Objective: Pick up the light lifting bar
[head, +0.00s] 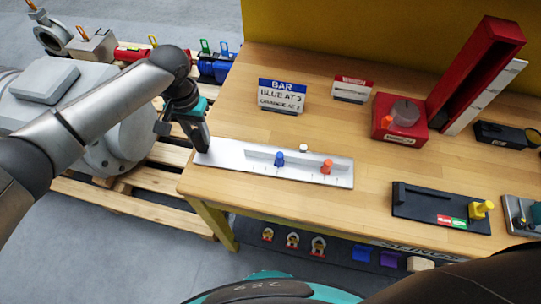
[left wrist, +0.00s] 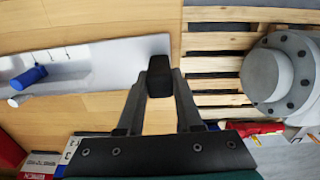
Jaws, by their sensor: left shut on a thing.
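The light lifting bar (head: 230,155) is a long pale metal strip lying along the front left of the wooden table. A blue peg (head: 279,159) and an orange peg (head: 326,166) stand on it. In the left wrist view, the bar (left wrist: 100,62) runs left from my gripper, and the blue peg (left wrist: 28,77) shows. My left gripper (head: 201,143) is at the bar's left end. It is shut on a dark block (left wrist: 159,76) at that end, seen between the fingers. I cannot tell any gap under the bar. My right gripper is not in view.
A blue-and-white BAR sign (head: 282,95) stands behind the bar. A red base with a grey knob (head: 403,112), a tall red channel (head: 475,75) and a black fixture (head: 440,207) are to the right. A pallet (head: 140,205) with a large grey valve body is left of the table.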

